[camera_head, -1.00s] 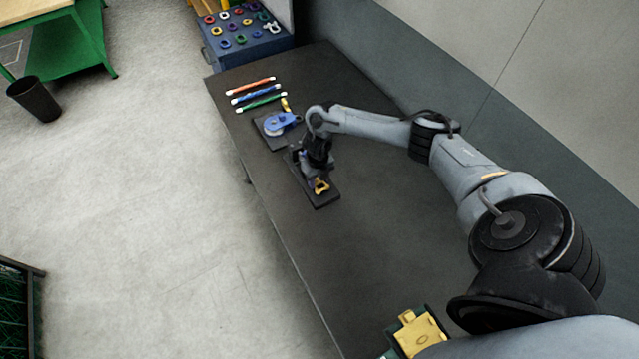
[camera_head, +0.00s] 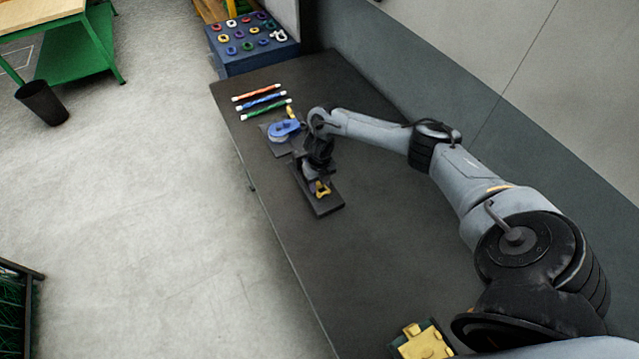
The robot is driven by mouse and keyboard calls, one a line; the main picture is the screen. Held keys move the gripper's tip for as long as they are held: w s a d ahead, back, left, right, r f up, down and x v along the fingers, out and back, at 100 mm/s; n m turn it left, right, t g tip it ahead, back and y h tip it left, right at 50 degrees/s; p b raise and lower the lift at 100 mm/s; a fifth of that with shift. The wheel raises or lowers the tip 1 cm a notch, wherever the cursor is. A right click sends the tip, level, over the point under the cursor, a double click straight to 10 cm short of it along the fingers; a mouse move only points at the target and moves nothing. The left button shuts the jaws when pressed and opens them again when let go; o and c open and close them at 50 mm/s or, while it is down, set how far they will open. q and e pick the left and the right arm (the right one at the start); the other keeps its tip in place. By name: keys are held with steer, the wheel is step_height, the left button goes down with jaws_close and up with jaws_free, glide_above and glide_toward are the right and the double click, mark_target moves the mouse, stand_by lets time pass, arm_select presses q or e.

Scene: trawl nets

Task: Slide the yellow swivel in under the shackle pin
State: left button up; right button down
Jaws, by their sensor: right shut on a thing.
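The yellow swivel (camera_head: 321,189) is a small piece with an open loop, low over a dark base plate (camera_head: 325,208) on the bench. My right gripper (camera_head: 314,177) is right at the swivel and shut on it; its fingers are small and partly hidden. A small grey-blue part shows beside the fingers, but I cannot tell whether it is the shackle. The shackle pin cannot be made out, so I cannot tell how the swivel lies to it. My left gripper is not in view.
A blue item (camera_head: 284,129) on a second dark plate sits just behind, with a small yellow piece (camera_head: 290,111) near it. Red, blue and green rods (camera_head: 262,99) lie beyond. A yellow fixture (camera_head: 424,342) stands at the near end. The bench (camera_head: 375,240) is otherwise clear.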

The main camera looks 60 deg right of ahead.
steer(key=c, duration=0.5)
jaws_free()
steer(key=shift+r, duration=0.1)
